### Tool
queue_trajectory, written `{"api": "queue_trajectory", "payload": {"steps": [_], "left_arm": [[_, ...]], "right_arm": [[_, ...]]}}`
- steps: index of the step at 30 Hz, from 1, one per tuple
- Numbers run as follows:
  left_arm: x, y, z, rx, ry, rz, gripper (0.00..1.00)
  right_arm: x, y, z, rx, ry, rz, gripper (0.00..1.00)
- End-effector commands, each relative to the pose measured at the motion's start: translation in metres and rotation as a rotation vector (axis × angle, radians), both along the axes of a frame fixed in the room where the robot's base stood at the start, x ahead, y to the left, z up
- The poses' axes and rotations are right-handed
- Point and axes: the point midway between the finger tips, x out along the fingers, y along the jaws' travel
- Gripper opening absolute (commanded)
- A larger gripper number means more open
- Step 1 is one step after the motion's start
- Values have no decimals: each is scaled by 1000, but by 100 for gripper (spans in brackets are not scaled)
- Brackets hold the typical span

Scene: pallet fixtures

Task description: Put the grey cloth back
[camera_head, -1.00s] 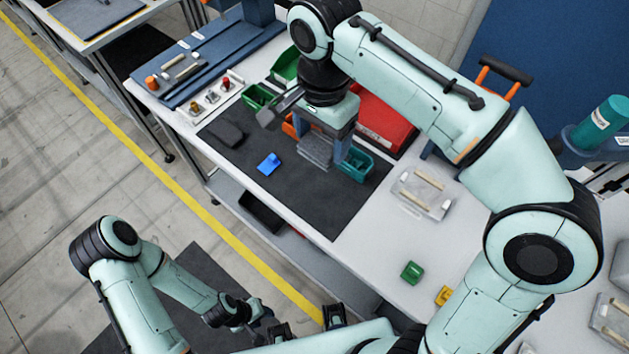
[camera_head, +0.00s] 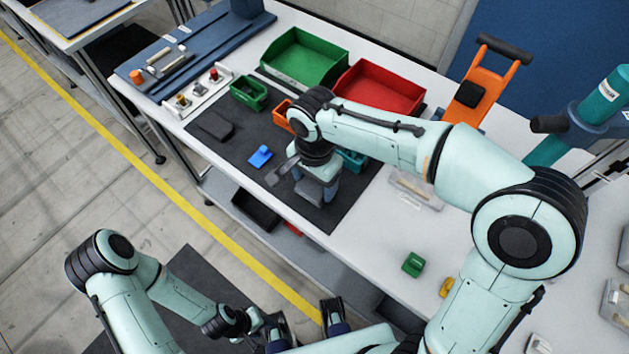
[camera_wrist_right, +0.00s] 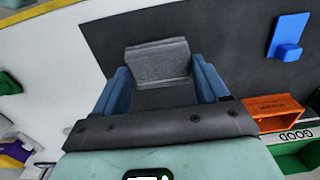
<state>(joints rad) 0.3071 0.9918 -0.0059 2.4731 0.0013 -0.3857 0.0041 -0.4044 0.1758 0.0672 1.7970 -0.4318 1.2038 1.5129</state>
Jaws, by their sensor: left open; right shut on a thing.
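The grey cloth (camera_wrist_right: 158,62) is a ribbed, folded-looking piece between the two blue fingers of my right gripper (camera_wrist_right: 162,85) in the right wrist view. In the head view, the right gripper (camera_head: 316,190) points down over the front part of the dark mat (camera_head: 300,215), and a bit of the cloth (camera_head: 310,188) shows between its fingers. The gripper is shut on the cloth. I cannot tell how high the cloth is above the mat. My left gripper (camera_head: 305,325) is open and empty at the bottom of the head view, away from the bench.
A blue piece (camera_head: 260,156) and a dark grey object (camera_head: 215,126) lie on the mat. Small green (camera_head: 249,93) and orange (camera_head: 283,115) bins stand at its back edge. Behind are large green (camera_head: 303,60) and red (camera_head: 380,92) bins. The mat's front left is clear.

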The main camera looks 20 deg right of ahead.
Motion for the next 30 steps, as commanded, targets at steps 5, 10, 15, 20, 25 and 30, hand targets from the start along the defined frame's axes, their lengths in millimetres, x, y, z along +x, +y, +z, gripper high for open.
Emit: {"api": "queue_trajectory", "payload": {"steps": [5, 10, 15, 20, 25, 30], "left_arm": [[0, 0, -1, 0, 0, 0, 43], [0, 0, -1, 0, 0, 0, 43], [-1, 0, -4, 0, 1, 0, 43], [-1, 0, -3, 0, 1, 0, 43], [-1, 0, -3, 0, 1, 0, 43], [0, 0, 1, 0, 0, 0, 43]], "right_arm": [[0, 0, -9, 1, -1, 1, 49], [0, 0, -8, 1, -1, 1, 49], [0, 0, -12, 0, 0, 1, 83], [0, 0, -11, 1, -1, 1, 99], [0, 0, -10, 1, -1, 1, 99], [1, 0, 3, 2, -5, 0, 99]]}}
